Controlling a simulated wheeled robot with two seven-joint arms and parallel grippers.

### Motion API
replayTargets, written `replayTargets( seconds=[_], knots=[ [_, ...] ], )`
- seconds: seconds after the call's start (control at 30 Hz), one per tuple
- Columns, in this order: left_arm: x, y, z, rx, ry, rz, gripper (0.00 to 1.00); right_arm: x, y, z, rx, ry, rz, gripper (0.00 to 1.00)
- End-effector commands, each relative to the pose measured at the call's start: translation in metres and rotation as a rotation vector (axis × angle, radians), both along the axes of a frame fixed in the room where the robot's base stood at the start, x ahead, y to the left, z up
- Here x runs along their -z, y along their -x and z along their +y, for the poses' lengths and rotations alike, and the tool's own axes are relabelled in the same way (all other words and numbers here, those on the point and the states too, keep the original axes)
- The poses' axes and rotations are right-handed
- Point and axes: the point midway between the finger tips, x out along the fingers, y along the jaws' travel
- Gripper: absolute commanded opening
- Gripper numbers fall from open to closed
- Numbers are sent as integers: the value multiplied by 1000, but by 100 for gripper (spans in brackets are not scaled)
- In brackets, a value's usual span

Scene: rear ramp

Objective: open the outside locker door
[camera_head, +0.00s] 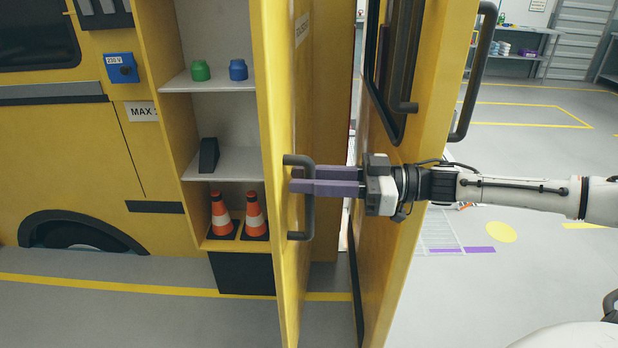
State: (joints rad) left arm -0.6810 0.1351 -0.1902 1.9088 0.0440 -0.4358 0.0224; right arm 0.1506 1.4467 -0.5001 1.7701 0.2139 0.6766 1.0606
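The outside locker door (280,120) is a tall yellow panel standing open, seen nearly edge-on. The locker's shelves show to its left. Its dark vertical bar handle (308,222) is on the right-hand face of the panel. My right gripper (303,181) reaches in from the right. Its two purple fingers lie on either side of the handle bar, one in front and one behind, close together, and look shut on it. The rear finger's tip is hidden by the bar. My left gripper is not in view.
The locker (225,160) holds a green and a blue object, a black wedge (208,155) and two orange-white cones (221,215). A second yellow door (430,100) with a window and dark handle stands close behind my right gripper. Clear floor lies further right.

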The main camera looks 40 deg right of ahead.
Motion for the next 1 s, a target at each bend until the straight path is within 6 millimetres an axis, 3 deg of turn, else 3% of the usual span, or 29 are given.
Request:
replayTargets(
  seconds=[0.27, 0.7, 1.0],
  knots=[
    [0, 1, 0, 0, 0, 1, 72, -4, -1, 0, 1, 1, -2, 23],
    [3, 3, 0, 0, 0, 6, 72, -79, 0, 0, 0, 4, -3, 23],
    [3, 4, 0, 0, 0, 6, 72, -101, 0, 0, 0, 1, -1, 23]
  ],
)
